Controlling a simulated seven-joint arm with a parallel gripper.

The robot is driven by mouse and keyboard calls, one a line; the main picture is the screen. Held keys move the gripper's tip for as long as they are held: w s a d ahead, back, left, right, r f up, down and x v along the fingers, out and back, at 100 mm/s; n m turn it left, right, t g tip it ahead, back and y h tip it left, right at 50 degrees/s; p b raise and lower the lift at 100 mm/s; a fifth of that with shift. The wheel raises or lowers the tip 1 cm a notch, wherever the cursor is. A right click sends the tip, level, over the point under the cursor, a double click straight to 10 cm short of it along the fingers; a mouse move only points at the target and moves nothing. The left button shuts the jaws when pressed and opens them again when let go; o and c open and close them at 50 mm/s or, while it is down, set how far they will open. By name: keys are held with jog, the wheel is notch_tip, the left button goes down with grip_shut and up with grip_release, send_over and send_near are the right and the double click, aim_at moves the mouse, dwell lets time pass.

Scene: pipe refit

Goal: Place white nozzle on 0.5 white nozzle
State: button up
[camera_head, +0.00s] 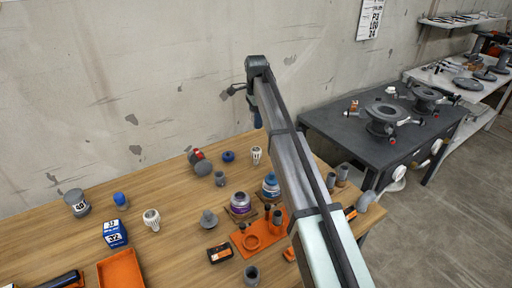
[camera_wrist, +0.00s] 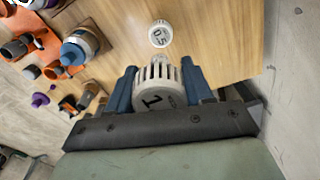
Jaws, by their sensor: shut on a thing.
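My gripper (camera_wrist: 157,90) is shut on a white ribbed nozzle (camera_wrist: 157,98) marked "1", held between its two blue fingers in the wrist view. A second white nozzle, marked "0.5" (camera_wrist: 160,34), stands on the wooden table beyond the held one, and the two are apart in the picture. In the head view, white nozzles stand at the table's back (camera_head: 256,155) and at its left (camera_head: 151,219); their markings cannot be read there. My gripper and the held nozzle cannot be made out clearly in the head view.
A blue-banded jar (camera_head: 270,186), a purple-banded jar (camera_head: 240,203) and an orange fixture (camera_head: 258,238) stand near my arm. Grey fittings, a blue box (camera_head: 115,233) and an orange tray (camera_head: 121,270) occupy the table's left and front. Bare wood surrounds the 0.5 nozzle.

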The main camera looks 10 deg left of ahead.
notch_tip(320, 180, down, 10)
jog(key=shift+r, duration=0.1)
dwell(0.4)
jog(key=o, duration=1)
jog(key=shift+w, duration=0.1)
notch_tip(320, 180, up, 12)
jog(key=shift+r, duration=0.1)
dwell(0.4)
